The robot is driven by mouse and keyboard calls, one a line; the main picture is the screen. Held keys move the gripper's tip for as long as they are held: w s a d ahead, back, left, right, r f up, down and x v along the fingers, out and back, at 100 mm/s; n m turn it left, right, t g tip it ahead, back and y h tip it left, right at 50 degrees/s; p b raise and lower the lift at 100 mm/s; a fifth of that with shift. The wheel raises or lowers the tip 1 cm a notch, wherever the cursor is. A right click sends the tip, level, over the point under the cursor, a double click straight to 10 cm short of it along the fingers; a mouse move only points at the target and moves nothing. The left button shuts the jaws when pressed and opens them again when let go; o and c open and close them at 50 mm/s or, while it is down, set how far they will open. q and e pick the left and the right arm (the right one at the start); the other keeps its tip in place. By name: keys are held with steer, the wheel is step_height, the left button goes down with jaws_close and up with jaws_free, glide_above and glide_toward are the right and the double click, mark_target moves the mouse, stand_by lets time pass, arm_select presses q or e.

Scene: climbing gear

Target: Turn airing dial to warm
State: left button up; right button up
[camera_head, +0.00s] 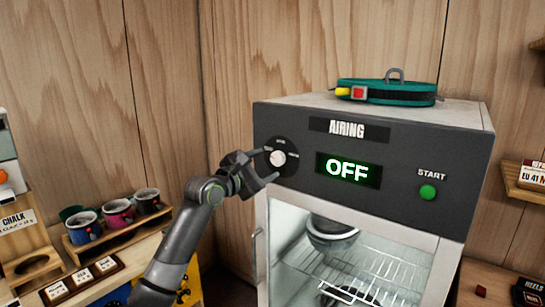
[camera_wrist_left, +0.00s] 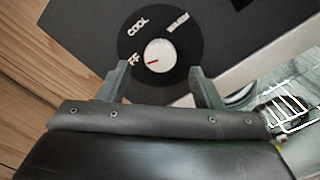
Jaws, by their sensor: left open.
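The airing dial (camera_head: 278,158) is a white knob on a round black plate at the left of the cabinet's dark front panel. In the left wrist view the knob (camera_wrist_left: 159,55) has a red mark pointing toward the label ending in "FF". "COOL" and a third, blurred label are also on the plate. The green display (camera_head: 348,170) reads OFF. My left gripper (camera_head: 262,167) is open in front of the dial. In the left wrist view its fingers stand on either side of the knob, a little below it, apparently not touching it. My right gripper is not in view.
The airing cabinet (camera_head: 470,108) has a green START button (camera_head: 428,192) and a glass door with wire racks inside. A teal harness belt (camera_head: 388,92) lies on top. Cups (camera_head: 118,212) stand on a wooden rack at left. A shelf (camera_head: 525,183) is at right.

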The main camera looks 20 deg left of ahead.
mark_target(276, 159)
arm_select(q)
steer(key=shift+p+x, duration=0.45)
steer(key=shift+x, duration=1.75)
steer(key=c, duration=1)
